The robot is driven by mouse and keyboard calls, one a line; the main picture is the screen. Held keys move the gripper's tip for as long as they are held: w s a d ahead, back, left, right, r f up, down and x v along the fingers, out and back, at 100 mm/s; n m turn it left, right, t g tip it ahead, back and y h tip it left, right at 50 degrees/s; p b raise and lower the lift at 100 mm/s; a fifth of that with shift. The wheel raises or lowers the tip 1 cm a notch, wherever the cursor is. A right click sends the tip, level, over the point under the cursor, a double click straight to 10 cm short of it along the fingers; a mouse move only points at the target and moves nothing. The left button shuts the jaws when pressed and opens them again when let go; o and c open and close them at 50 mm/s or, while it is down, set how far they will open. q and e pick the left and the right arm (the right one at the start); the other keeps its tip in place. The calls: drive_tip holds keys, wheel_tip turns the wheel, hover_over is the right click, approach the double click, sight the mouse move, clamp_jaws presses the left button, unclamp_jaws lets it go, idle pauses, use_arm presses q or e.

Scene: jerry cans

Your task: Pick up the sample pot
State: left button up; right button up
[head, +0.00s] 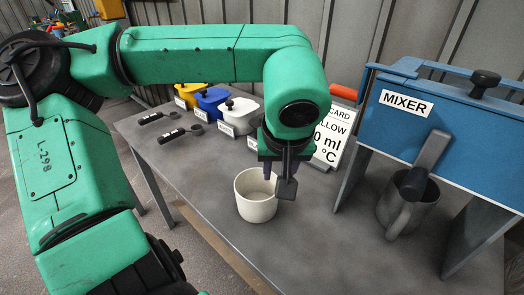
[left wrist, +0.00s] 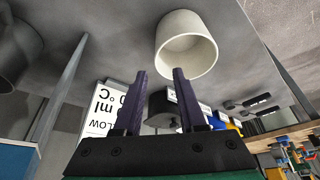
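The sample pot appears to be the cream, round, open-topped pot (head: 256,203) standing upright on the grey table. It also shows in the left wrist view (left wrist: 183,35), with its hollow mouth facing the camera and no contents that I can make out. My left gripper (head: 283,178) hangs downward just behind and right of the pot's rim. In the left wrist view its two dark purple fingers (left wrist: 160,73) are spread apart with nothing between them. The right fingertip overlaps the pot's rim there; I cannot tell whether it touches. My right gripper is not in view.
A blue mixer (head: 400,112) stands on the right, with a metal jug (head: 405,212) under it. A card sign (head: 335,135) stands behind my gripper. Yellow, blue and white lidded tubs (head: 240,112) and two black-handled scoops (head: 180,133) lie further back. The table front is clear.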

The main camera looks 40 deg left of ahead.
use_arm(q)
drive_tip(key=x, duration=0.7)
drive_tip(key=shift+w+f, duration=0.1)
drive_tip(key=shift+w, duration=0.25)
drive_tip(key=shift+w+a+f, duration=0.1)
drive_tip(key=shift+w+f, duration=0.1)
drive_tip(key=shift+f, duration=0.15)
drive_tip(key=shift+r, duration=0.1)
clamp_jaws()
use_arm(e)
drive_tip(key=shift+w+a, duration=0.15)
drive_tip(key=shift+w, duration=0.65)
